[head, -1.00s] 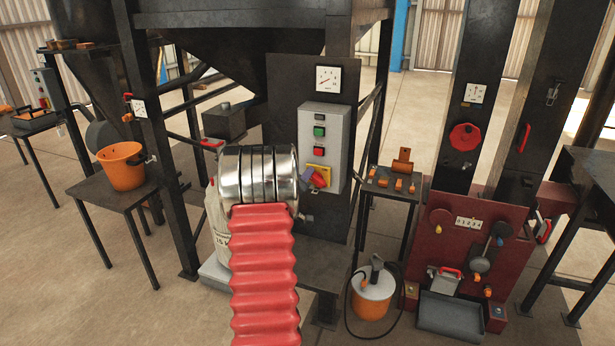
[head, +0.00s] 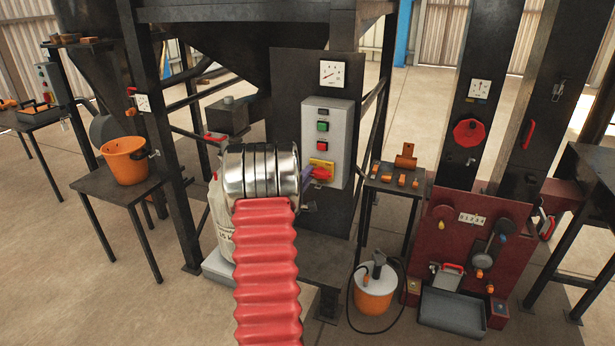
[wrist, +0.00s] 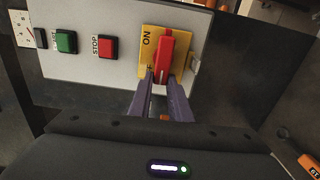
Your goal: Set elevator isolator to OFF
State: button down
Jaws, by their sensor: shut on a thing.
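The isolator is a yellow plate (head: 322,163) with a red handle (wrist: 166,52), at the bottom of the grey control box (head: 338,115). In the wrist view the plate (wrist: 147,66) carries the word ON beside the handle; other markings are mostly hidden. The handle lies across the line of push buttons, about level in the head view. My gripper (wrist: 162,80) is shut on the handle's near end, one purple finger on each side. In the head view my red arm sleeve and silver wrist cover part of the panel's left side.
Above the isolator are a red stop button (head: 322,146) and a green start button (head: 322,126). A small table (head: 395,188) with orange parts stands right of the box. A white sack (head: 218,215) stands behind my wrist.

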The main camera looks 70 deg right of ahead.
jog(key=shift+w+f, duration=0.2)
jog(key=c, duration=1.9)
grip_release()
jog(key=shift+c, duration=0.2)
jog(key=o, duration=0.3)
jog(key=shift+s+r, duration=0.1)
jog(key=shift+a, duration=0.1)
jog(key=w+a, duration=0.1)
jog(key=a, duration=1.2)
jog(key=shift+w+a, duration=0.15)
jog(key=shift+a, duration=0.15)
